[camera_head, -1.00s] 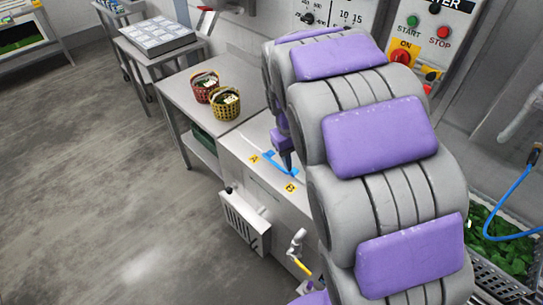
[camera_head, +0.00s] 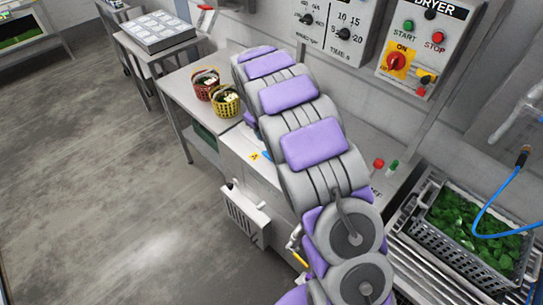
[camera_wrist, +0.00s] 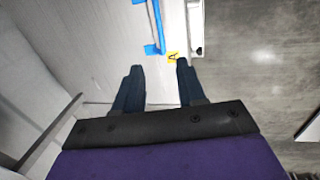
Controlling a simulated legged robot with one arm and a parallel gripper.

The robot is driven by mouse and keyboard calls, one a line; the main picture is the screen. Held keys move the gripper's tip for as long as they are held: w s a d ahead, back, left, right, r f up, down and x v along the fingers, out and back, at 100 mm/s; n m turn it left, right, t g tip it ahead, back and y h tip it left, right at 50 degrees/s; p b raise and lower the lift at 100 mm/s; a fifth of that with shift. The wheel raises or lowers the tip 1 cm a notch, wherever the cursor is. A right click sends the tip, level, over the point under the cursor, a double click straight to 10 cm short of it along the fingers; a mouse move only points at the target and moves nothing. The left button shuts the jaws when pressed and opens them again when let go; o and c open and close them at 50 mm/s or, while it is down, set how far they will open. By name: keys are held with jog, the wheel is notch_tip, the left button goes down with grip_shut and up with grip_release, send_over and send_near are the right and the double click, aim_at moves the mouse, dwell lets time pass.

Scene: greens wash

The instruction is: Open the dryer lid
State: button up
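The dryer is the pale machine (camera_head: 232,143) under my arm, and my arm hides much of its top. A blue handle (camera_wrist: 157,28) lies ahead of my gripper in the wrist view, on a pale surface. Only a bit of it (camera_head: 267,156) shows beside my arm in the head view. A yellow label marked A (camera_wrist: 172,57) lies just right of the handle. My gripper (camera_wrist: 159,68) is open and empty, its two dark fingers apart and short of the handle. In the head view my arm hides the gripper. I cannot tell the lid's exact outline.
A red basket (camera_head: 205,84) and a yellow basket (camera_head: 226,100) stand on the steel table at the left. A crate of greens (camera_head: 470,228) sits at the right. A control panel (camera_head: 428,45) with buttons is on the wall behind. The floor at left is clear.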

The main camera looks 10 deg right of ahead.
jog(key=d+f, duration=0.1)
jog(key=f, duration=0.4)
jog(key=w+d+f+b, duration=0.1)
jog(key=f, duration=0.5)
jog(key=w+f+b, duration=0.1)
jog(key=f, duration=0.5)
jog(key=shift+d, duration=0.4)
jog(key=shift+s, duration=0.1)
grip_shut()
